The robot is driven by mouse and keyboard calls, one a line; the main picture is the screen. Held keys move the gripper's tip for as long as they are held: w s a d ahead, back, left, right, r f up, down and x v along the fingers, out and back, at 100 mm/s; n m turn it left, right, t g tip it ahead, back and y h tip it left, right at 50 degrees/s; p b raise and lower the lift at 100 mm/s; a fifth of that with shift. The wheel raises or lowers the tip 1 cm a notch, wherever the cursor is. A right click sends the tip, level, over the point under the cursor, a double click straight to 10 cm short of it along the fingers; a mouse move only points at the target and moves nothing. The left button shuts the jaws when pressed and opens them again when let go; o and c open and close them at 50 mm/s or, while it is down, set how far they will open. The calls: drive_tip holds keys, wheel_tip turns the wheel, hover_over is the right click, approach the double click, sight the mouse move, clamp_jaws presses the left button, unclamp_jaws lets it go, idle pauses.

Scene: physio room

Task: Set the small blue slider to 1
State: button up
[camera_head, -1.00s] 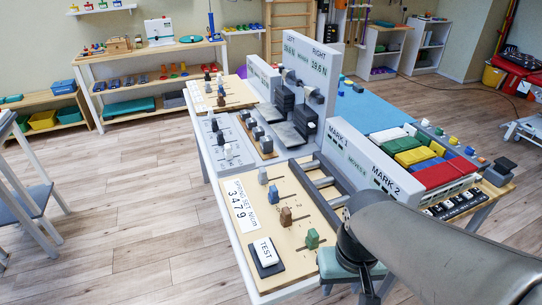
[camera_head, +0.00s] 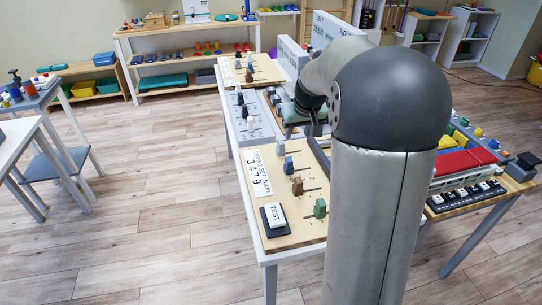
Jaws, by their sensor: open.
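The small blue slider (camera_head: 288,163) stands upright on the wooden spring-set panel (camera_head: 286,226), in a row of coloured sliders. The scale marks are too small to read. My gripper (camera_head: 301,130) is open, pointing down near the panel's far end, beyond and a little right of the blue slider and apart from it. My arm hides part of the panel's right side.
A black-based TEST button (camera_head: 275,216) sits at the panel's near left corner. A grey panel with small sliders (camera_head: 251,126) lies beyond.

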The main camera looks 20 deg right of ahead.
sight(289, 159)
drive_tip(key=p+x, duration=0.2)
drive_tip(key=x, duration=1.4)
drive_tip(key=shift+f, duration=0.3)
drive_tip(key=shift+c, duration=0.3)
clamp_jaws()
